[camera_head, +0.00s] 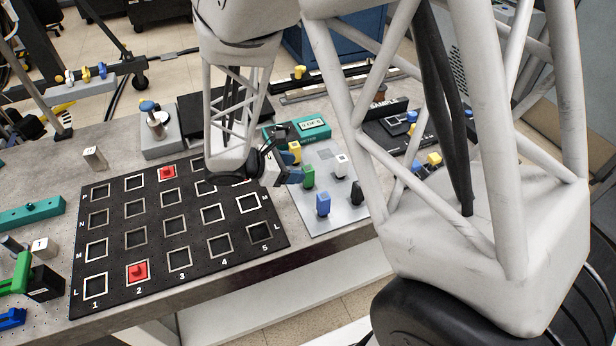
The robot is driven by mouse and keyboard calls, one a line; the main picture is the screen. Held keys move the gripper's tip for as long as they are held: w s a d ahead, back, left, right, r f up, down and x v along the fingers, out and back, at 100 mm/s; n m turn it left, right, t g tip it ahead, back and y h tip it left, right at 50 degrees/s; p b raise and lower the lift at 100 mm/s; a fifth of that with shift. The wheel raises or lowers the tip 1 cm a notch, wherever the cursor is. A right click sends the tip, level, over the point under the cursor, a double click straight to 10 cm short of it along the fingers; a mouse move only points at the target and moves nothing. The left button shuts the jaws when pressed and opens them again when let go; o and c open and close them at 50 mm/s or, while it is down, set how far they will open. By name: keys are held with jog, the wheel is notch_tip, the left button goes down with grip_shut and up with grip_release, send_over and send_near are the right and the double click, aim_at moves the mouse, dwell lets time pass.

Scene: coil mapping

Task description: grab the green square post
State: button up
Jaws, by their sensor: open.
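The green square post (308,177) stands upright on a light grey plate (325,218) to the right of the black grid board. My gripper (294,167) is just left of and behind the green post, with its blue-grey fingers apart and pointing toward it. The post looks very close to the fingertips. I cannot tell whether they touch, or whether part of the post lies between them. Nothing shows held in the gripper.
On the same plate stand a blue post (323,204), a white post (340,165), a black post (357,193) and a yellow post (295,149) close to my gripper. The black grid board (190,262) carries red posts (137,271). A teal block (312,128) lies behind the plate.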

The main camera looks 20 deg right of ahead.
aim_at(306, 169)
dwell(0.3)
jog(key=shift+x, duration=2.55)
jog(key=shift+r, duration=0.1)
jog(key=shift+c, duration=0.4)
jog(key=c, duration=1)
